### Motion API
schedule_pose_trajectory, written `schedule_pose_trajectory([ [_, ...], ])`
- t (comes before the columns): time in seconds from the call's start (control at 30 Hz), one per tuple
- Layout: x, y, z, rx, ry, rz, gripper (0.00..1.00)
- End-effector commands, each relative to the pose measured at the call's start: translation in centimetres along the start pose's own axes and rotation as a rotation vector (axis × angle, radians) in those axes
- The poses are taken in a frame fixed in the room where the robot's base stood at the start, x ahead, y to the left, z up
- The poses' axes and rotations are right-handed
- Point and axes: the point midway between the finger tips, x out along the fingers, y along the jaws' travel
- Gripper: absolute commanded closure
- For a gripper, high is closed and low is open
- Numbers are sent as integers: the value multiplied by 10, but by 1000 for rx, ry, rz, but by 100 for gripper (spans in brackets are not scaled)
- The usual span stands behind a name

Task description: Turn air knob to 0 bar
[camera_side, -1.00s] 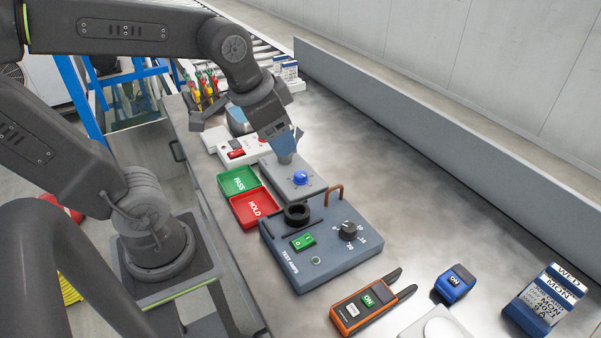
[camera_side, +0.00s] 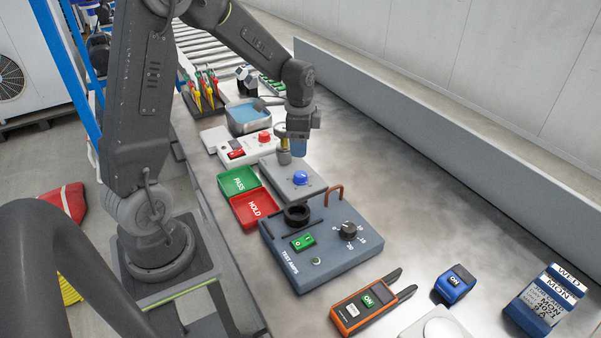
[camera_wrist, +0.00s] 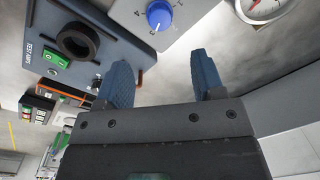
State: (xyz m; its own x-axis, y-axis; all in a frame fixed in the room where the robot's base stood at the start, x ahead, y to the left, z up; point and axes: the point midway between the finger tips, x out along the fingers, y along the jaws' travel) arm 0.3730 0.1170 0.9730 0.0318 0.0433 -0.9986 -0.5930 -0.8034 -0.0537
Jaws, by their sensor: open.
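The blue air knob (camera_side: 300,177) sits on top of a grey box (camera_side: 278,176) in the middle of the bench. My gripper (camera_side: 299,148) points down behind the knob and above the box's far side, apart from the knob. In the wrist view my gripper (camera_wrist: 162,76) has its two blue fingers spread with nothing between them. A round gauge (camera_wrist: 262,7) is partly cut off at the top right.
A blue-grey test amps unit (camera_side: 326,245) with a black dial, green switch and copper-coloured handle stands just in front. Green and red trays (camera_side: 238,181) lie left. A white box with red controls (camera_side: 262,138) stands behind. Bare bench lies to the right.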

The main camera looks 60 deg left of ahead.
Motion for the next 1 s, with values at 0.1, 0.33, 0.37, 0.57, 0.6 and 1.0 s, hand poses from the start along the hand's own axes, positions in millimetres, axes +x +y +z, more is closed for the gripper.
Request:
schedule_pose_trajectory([
  [0.1,26,1,1,0,-3,5,38],
  [0.33,72,1,1,-1,-3,5,38],
  [0.37,77,1,1,-1,-3,5,38],
  [0.57,101,1,0,-1,-1,2,38],
  [0.6,104,0,0,-1,-1,1,38],
  [1.0,108,0,0,-2,0,0,40],
])
